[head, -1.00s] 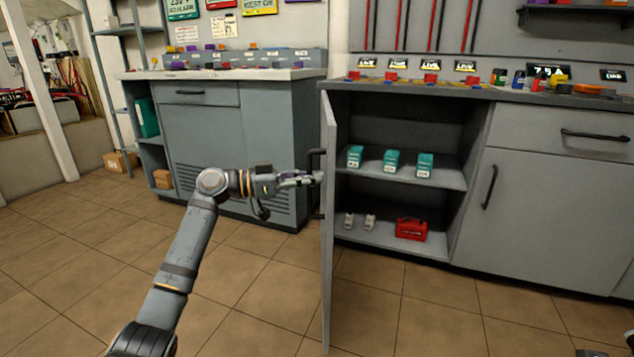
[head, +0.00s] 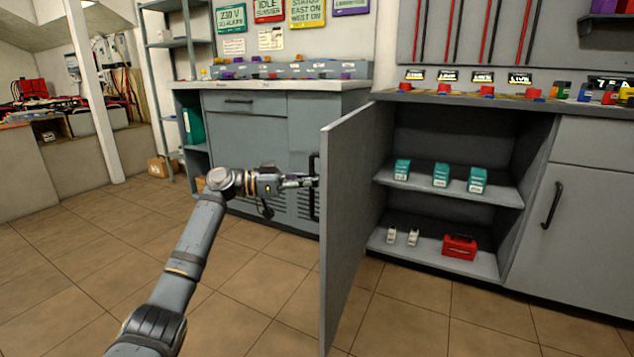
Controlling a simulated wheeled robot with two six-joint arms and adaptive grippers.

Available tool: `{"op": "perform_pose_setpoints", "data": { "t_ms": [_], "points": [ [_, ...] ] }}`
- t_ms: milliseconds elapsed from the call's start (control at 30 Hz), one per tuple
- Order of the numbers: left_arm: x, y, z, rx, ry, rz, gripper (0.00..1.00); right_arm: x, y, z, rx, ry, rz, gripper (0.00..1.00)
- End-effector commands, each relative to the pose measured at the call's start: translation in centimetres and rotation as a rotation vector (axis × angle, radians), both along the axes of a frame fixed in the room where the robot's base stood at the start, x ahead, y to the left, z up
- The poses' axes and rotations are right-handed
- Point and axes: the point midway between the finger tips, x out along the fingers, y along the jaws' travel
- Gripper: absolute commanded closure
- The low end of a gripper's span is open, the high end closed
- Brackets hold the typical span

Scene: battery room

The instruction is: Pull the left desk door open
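The left desk door (head: 350,215) is a grey panel that stands swung well out from the cabinet, its inner face turned toward the right. Its dark bar handle (head: 314,200) shows along the free edge, on the outer side. My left gripper (head: 308,181) reaches in from the left, and its fingers are closed at the handle's upper part. The door edge and handle partly hide the fingertips. My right gripper is out of view.
The open cabinet has teal boxes (head: 440,175) on its shelf (head: 498,193) and a red case (head: 459,246) below. A closed door (head: 580,235) is at right. Another grey cabinet (head: 250,135) stands behind my gripper. The tiled floor (head: 260,290) is clear.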

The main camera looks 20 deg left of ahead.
Motion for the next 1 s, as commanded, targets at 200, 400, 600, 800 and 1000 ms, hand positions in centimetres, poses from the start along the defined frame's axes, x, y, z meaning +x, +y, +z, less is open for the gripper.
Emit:
{"op": "perform_pose_setpoints", "data": {
  "t_ms": [200,400,600,800,1000],
  "points": [
    [-0.2,-0.1,-0.4,0.006,0.008,-0.010,0.81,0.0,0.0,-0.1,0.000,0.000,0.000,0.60],
    [-0.2,-0.1,-0.3,0.005,0.005,-0.008,0.65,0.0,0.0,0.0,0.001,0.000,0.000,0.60],
    [-0.2,0.0,-0.2,0.005,0.004,-0.006,0.65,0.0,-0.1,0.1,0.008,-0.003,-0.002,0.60],
    [-1.5,2.3,-0.3,0.008,0.007,-0.001,0.65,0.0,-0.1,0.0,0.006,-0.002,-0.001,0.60],
    [-4.1,6.5,-0.3,0.009,0.008,-0.002,0.65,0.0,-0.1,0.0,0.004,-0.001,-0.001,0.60]
  ]
}}
